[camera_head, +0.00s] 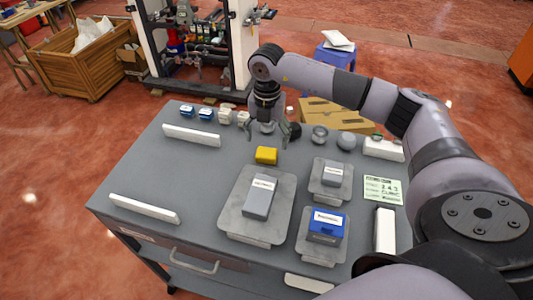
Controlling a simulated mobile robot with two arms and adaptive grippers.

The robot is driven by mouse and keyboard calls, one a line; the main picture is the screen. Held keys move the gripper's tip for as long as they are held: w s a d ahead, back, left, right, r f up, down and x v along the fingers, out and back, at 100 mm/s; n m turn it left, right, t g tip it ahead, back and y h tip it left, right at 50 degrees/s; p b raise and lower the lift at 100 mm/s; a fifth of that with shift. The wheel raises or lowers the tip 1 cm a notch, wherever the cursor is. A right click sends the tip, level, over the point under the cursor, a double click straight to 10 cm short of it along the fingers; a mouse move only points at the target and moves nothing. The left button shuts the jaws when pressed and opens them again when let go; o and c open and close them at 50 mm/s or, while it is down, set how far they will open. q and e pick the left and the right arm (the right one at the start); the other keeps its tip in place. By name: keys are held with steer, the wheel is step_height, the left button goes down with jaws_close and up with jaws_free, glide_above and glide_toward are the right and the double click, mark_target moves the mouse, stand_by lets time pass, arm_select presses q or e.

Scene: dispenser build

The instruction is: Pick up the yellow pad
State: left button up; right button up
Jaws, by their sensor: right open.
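The yellow pad (266,155) is a small yellow block lying on the grey table top, just behind the large grey tray. My right gripper (266,140) points down above and just behind the pad. Its fingers are spread apart and nothing is between them. I cannot tell whether a finger touches the pad. My left gripper does not show.
Grey trays (232,222) hold a grey box (259,197), a smaller grey box (333,173) and a blue box (326,226). White bars (144,208) lie on the table (150,170). Small blue and white items and round metal parts line the back. The table's left half is mostly clear.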

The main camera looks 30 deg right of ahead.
mark_target(267, 150)
step_height(267, 150, down, 5)
steer(key=shift+w+d+r+p, duration=0.1)
steer(key=shift+p, duration=0.6)
steer(key=shift+c, duration=0.5)
steer(key=c, duration=0.9)
